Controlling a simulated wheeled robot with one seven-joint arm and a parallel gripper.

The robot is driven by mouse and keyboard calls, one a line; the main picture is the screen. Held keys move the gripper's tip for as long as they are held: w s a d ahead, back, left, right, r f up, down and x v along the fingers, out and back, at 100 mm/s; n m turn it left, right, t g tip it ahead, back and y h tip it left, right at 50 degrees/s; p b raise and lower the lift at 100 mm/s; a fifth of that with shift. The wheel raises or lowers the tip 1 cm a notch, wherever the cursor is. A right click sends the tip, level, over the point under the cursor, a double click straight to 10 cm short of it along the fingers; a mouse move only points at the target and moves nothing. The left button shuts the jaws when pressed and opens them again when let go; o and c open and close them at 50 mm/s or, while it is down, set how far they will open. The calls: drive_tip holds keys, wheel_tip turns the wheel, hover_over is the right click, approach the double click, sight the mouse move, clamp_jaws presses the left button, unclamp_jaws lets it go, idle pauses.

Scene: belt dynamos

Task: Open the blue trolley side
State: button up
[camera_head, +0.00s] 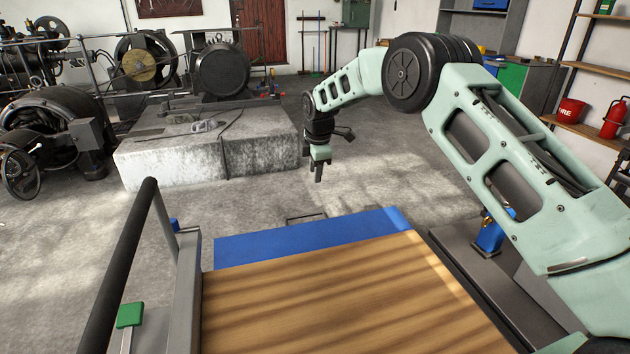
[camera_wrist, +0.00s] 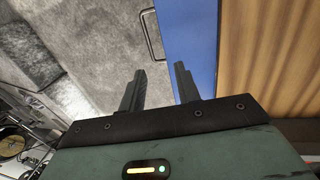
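The trolley has a striped wooden deck (camera_head: 330,300), with its blue side (camera_head: 300,240) along the far edge. A thin dark handle (camera_head: 305,217) juts out from the outer edge of the blue side. My gripper (camera_head: 318,178) points down beyond that side, above the floor, apart from the handle. In the wrist view the two fingers (camera_wrist: 158,75) are spread with nothing between them. The right fingertip overlaps the edge of the blue side (camera_wrist: 192,35), the left one the floor. The handle (camera_wrist: 143,36) shows ahead of the gap between them. The wooden deck (camera_wrist: 265,60) is at right.
A black push bar (camera_head: 130,260) runs along the trolley's left. A concrete plinth (camera_head: 180,160) with machinery stands at back left. The floor between plinth and trolley is clear.

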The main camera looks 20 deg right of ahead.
wheel_tip(320, 180, up, 12)
drive_tip(key=s, duration=0.2)
drive_tip(key=shift+s, duration=0.2)
drive_tip(key=s+a+r+m+g+y+p, duration=0.15)
drive_tip(key=s+a+r+p, duration=0.35)
drive_tip(key=s, duration=0.7)
drive_tip(key=s+a+r+m, duration=0.3)
drive_tip(key=s+a, duration=0.4)
drive_tip(key=s, duration=0.5)
drive_tip(key=s+d+m+p, duration=0.1)
drive_tip(key=s+d+m, duration=0.1)
drive_tip(key=s, duration=1.1)
drive_tip(key=s+d+f+m+p, duration=0.1)
drive_tip(key=s+m, duration=0.3)
drive_tip(key=s, duration=0.9)
drive_tip(key=shift+d+f+g+h+p, duration=0.15)
drive_tip(key=shift+d+g+h+p, duration=0.25)
drive_tip(key=shift+d+p, duration=0.3)
drive_tip(key=shift+a, duration=0.15)
